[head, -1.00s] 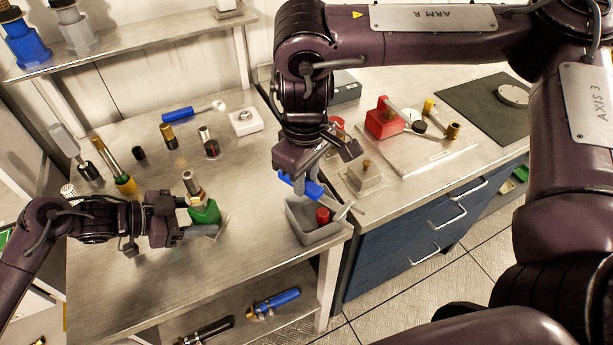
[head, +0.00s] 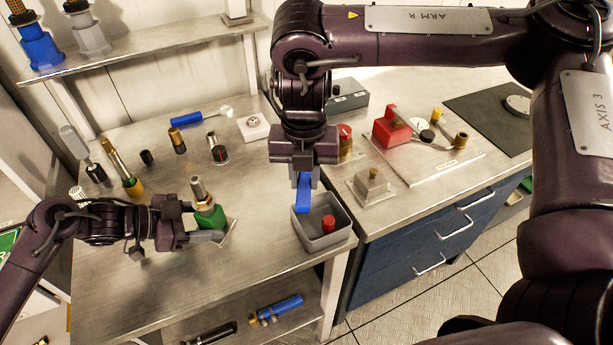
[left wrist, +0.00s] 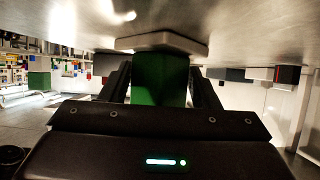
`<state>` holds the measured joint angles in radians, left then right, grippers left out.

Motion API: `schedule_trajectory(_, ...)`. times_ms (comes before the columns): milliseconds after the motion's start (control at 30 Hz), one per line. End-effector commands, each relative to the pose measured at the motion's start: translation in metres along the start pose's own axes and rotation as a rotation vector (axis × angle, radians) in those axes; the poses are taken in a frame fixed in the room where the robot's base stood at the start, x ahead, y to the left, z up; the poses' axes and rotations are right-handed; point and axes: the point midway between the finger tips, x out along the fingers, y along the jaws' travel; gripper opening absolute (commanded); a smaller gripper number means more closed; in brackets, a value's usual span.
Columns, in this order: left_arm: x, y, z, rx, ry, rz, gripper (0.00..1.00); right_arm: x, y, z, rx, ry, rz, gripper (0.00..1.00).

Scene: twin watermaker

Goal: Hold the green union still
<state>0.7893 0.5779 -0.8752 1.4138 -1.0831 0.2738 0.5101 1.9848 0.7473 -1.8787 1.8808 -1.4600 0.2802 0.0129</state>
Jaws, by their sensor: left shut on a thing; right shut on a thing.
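The green union (head: 211,217) stands on a small pale base plate (head: 229,236) on the left bench, with a brass and steel fitting (head: 199,190) upright on its top. My left gripper (head: 205,228) is shut on the union from the left. In the left wrist view the green block (left wrist: 158,78) sits between the two fingers (left wrist: 160,88). My right gripper (head: 304,180) points down and is shut on a blue piece (head: 303,198), held over the back left part of a grey bin (head: 341,240).
The grey bin, at the bench's front right corner, holds a red-capped part (head: 328,223). Behind the union stand several fittings and a blue-handled tool (head: 195,117). The bench front is clear.

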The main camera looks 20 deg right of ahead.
Motion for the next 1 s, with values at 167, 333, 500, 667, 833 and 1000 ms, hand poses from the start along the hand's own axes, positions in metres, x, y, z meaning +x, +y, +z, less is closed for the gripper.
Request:
schedule_trajectory(167, 0.000, 0.000, 0.000, -0.001, 0.000, 0.000, 0.12, -0.002, 0.003, 0.003, -0.394, -0.001, 0.001, 0.00)
schedule_trajectory(333, 0.000, 0.000, 0.000, -0.001, 0.000, 0.000, 0.12, -0.003, 0.006, 0.005, -0.771, -0.001, 0.001, 0.00)
schedule_trajectory(500, 0.000, 0.000, 0.000, -0.001, 0.000, 0.000, 0.12, -0.004, 0.008, 0.007, -1.148, -0.001, 0.001, 0.00)
schedule_trajectory(667, 0.000, 0.000, 0.000, -0.001, 0.000, 0.000, 0.12, -0.005, 0.010, 0.009, -1.461, -0.002, 0.001, 0.00)
schedule_trajectory(833, 0.000, 0.000, 0.000, -0.001, 0.000, 0.000, 0.12, -0.006, 0.012, 0.011, -1.687, -0.002, 0.001, 0.00)
schedule_trajectory(1000, 0.000, 0.000, 0.000, -0.001, 0.000, 0.000, 0.12, -0.006, 0.013, 0.011, -1.781, -0.002, 0.001, 0.00)
